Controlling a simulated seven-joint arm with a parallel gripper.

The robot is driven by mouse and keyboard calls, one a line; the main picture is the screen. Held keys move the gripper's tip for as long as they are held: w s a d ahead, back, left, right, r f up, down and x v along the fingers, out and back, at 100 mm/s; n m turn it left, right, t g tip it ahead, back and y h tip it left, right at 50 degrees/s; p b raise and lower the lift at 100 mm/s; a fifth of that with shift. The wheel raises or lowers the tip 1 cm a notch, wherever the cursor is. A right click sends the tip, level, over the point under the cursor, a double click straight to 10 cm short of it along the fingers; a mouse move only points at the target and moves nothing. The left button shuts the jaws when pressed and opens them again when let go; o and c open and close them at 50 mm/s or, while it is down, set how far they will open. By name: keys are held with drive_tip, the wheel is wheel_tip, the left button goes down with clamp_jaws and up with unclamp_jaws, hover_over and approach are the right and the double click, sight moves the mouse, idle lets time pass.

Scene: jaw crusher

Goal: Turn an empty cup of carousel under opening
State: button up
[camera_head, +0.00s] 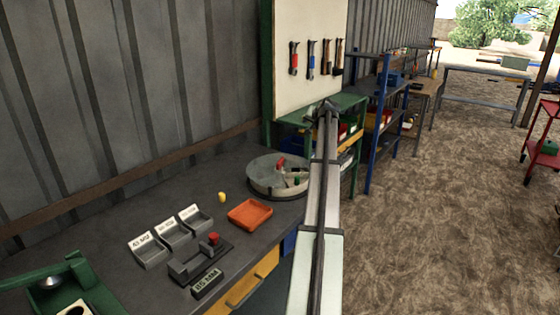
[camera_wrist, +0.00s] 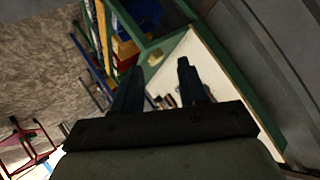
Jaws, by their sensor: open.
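A round grey pan (camera_head: 262,186) with inner dividers and small red and green parts stands near the bench's right end in the head view; it may be the carousel. I cannot tell which of its sections is empty, and my arm covers its right edge. A green machine (camera_head: 75,270) at the lower left is cut off by the frame; a dark hole shows in its pale part. My gripper (camera_head: 328,106) is raised, beyond and above the pan, touching nothing. In the wrist view my gripper (camera_wrist: 155,72) is open and empty, its two dark fingers apart.
On the dark bench (camera_head: 130,205) are an orange tray (camera_head: 250,214), several labelled grey bins (camera_head: 172,234), a small yellow piece (camera_head: 222,197), a dark fixture with a red knob (camera_head: 200,260) and a labelled block (camera_head: 207,283). A tool board (camera_head: 310,30) and blue shelf (camera_head: 384,120) stand beyond.

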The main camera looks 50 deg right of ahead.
drive_tip(key=w+a+f+g+y, duration=0.25)
drive_tip(key=w+a, duration=0.25)
drive_tip(key=a, duration=0.3)
drive_tip(key=g, duration=0.5)
approach(280, 160)
drive_tip(key=shift+y, duration=0.25)
drive_tip(key=x, duration=0.9)
drive_tip(key=shift+s+d, duration=0.1)
drive_tip(key=shift+d, duration=0.05)
clamp_jaws()
